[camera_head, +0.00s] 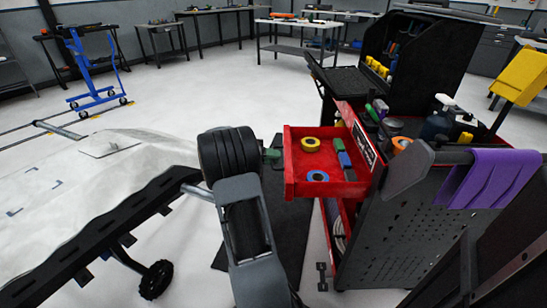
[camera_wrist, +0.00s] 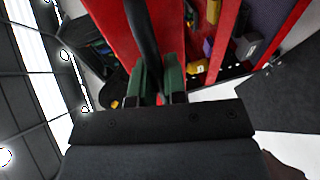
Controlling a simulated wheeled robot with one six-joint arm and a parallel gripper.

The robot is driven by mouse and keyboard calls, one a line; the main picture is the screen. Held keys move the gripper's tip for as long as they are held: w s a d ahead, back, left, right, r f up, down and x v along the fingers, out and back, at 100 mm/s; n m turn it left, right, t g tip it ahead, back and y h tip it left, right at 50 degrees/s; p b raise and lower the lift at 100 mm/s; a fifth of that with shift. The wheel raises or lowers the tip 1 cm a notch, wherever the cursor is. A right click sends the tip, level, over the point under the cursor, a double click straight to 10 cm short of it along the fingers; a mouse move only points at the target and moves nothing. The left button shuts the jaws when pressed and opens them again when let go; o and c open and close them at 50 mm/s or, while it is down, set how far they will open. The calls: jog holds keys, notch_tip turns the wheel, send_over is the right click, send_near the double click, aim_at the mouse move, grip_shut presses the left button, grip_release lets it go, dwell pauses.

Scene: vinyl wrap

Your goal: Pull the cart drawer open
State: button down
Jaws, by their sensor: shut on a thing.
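The red cart drawer (camera_head: 330,189) stands pulled out to the left from the black and red tool cart (camera_head: 385,235). It holds a yellow tape roll (camera_head: 310,144), a blue roll (camera_head: 317,176) and several small green, blue and red items. My gripper (camera_head: 273,154) is at the drawer's left end, the outer face. In the wrist view, my green fingers are closed around the black drawer handle (camera_wrist: 143,38), which runs across the red drawer front (camera_wrist: 108,28). The handle is mostly hidden in the head view.
The cart top carries bottles, tapes and tools. A purple cloth (camera_head: 488,178) hangs on its right rail. A long pale sheet-covered table (camera_head: 90,185) with a black edge lies to the left. A dark mat (camera_head: 290,235) is on the floor below. The floor behind is open.

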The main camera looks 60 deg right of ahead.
jog(key=c, duration=1.2)
grip_release()
jog(key=shift+w, duration=0.1)
jog(key=shift+o, duration=0.2)
jog(key=p+v, duration=0.1)
jog(key=v, duration=0.6)
jog(key=shift+w+a+p, duration=0.15)
jog(key=shift+a+p, duration=0.05)
jog(key=shift+p, duration=0.2)
jog(key=s+a+r+n+t+y+p, duration=0.2)
jog(key=a+r+t+p, duration=0.3)
jog(key=a+r+p, duration=0.4)
jog(key=s+a+r+n+t+y+p, duration=0.2)
jog(key=a+r+n+t+y+p, duration=0.2)
jog(key=a+r+p, duration=0.5)
jog(key=s+a+r+n+t+y+p, duration=0.3)
jog(key=a+r+t+p, duration=0.3)
jog(key=a, duration=1.1)
notch_tip(320, 180, up, 5)
jog(key=n+y+p, duration=0.1)
jog(key=p, duration=0.3)
jog(key=shift+a+t, duration=0.15)
jog(key=shift+t, duration=0.15)
